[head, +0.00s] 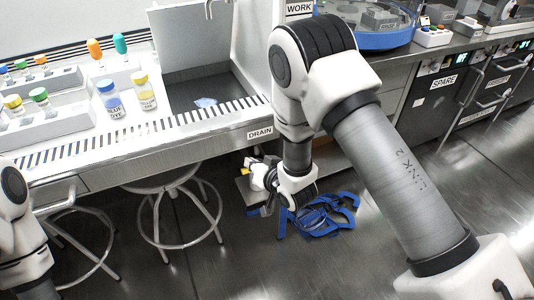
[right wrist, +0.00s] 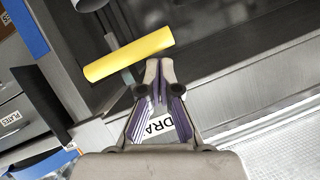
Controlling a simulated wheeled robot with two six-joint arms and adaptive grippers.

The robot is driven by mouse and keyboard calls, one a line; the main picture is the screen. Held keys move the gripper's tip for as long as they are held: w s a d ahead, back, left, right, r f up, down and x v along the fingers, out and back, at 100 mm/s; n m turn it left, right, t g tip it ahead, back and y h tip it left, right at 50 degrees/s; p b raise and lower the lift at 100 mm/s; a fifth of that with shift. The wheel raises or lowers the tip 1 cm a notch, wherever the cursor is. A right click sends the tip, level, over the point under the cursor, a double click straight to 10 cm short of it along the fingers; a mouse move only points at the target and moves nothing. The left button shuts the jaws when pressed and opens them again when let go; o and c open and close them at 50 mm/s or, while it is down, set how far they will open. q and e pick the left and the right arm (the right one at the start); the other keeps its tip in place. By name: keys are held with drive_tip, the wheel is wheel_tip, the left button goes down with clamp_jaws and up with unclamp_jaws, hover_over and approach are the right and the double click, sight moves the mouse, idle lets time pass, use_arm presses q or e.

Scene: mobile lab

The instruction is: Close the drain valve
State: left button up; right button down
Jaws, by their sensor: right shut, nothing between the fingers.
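The drain valve's yellow handle (right wrist: 128,53) is a bar that lies slantwise in the right wrist view, joined to a grey pipe. In the head view only a small yellow patch (head: 246,171) shows under the bench edge, beside my right wrist. My right gripper (right wrist: 159,68) is shut and empty. Its fingertips appear just below the yellow bar in the picture; I cannot tell whether they touch it. The DRAIN label (head: 260,133) is on the bench front, and part of it shows between the finger links. My left arm is at the left edge; its gripper is out of frame.
The sink (head: 205,90) is set in the bench above. A round stool (head: 160,183) stands on the floor to the left. Blue straps (head: 322,215) lie on the floor below my right wrist. Dye bottles (head: 110,100) stand on the bench. Open floor lies in front.

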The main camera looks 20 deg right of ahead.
sight(244, 146)
drive_tip(key=r+p, duration=0.2)
drive_tip(key=r, duration=0.1)
drive_tip(key=r+p, duration=0.1)
drive_tip(key=r, duration=0.1)
drive_tip(key=shift+w, duration=0.4)
drive_tip(key=s+a+f+v, duration=0.1)
drive_tip(key=a+v, duration=0.1)
drive_tip(key=v, duration=0.8)
drive_tip(key=s+d+f+g+h+p, duration=0.1)
drive_tip(key=s+d+f+g+p, duration=0.1)
drive_tip(key=s, duration=0.6)
drive_tip(key=s+d+f+n+g+p, duration=0.1)
drive_tip(key=s+f+g+p, duration=0.3)
drive_tip(key=s, duration=0.5)
drive_tip(key=s+d+f+n+g+h+p, duration=0.1)
drive_tip(key=s+d+f+g+p, duration=0.3)
drive_tip(key=s, duration=0.5)
wheel_tip(244, 146, down, 2)
drive_tip(key=g, duration=0.3)
drive_tip(key=shift+s+f+h, duration=0.2)
drive_tip(key=shift+h, duration=0.1)
